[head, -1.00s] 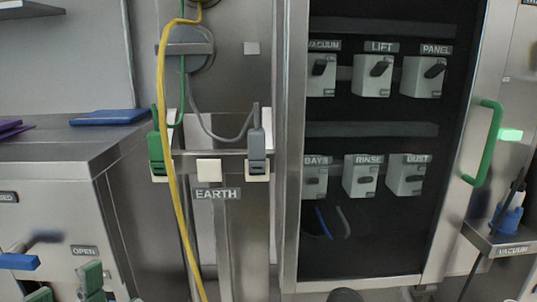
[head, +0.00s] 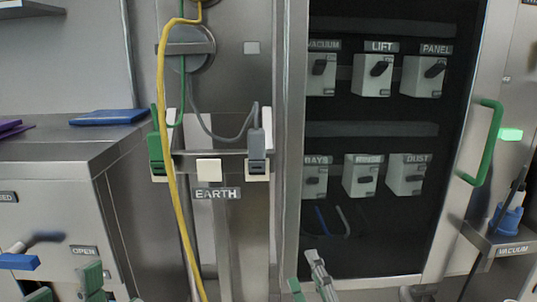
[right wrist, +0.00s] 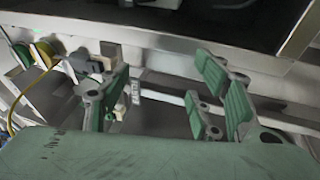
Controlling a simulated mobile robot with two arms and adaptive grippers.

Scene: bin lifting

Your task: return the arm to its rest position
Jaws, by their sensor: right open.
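My right gripper (head: 304,270) shows at the bottom centre of the head view, low in front of the dark cabinet. Only its green and grey finger parts rise over the lower edge; its arm is out of the picture. In the right wrist view the right gripper (right wrist: 165,85) is open, with a wide empty gap between its green-padded fingers. Green and grey finger-like parts, which look like my left gripper (head: 66,284), show at the lower left of the head view, cut off by the edge. I cannot tell how far these are open.
The dark switch cabinet (head: 385,225) has a green door handle (head: 485,142) on its right. A yellow cable (head: 164,120) hangs down past the EARTH rail (head: 225,153) with its green and grey clamps. A steel counter (head: 60,146) stands at left, a VACUUM shelf (head: 500,240) at right.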

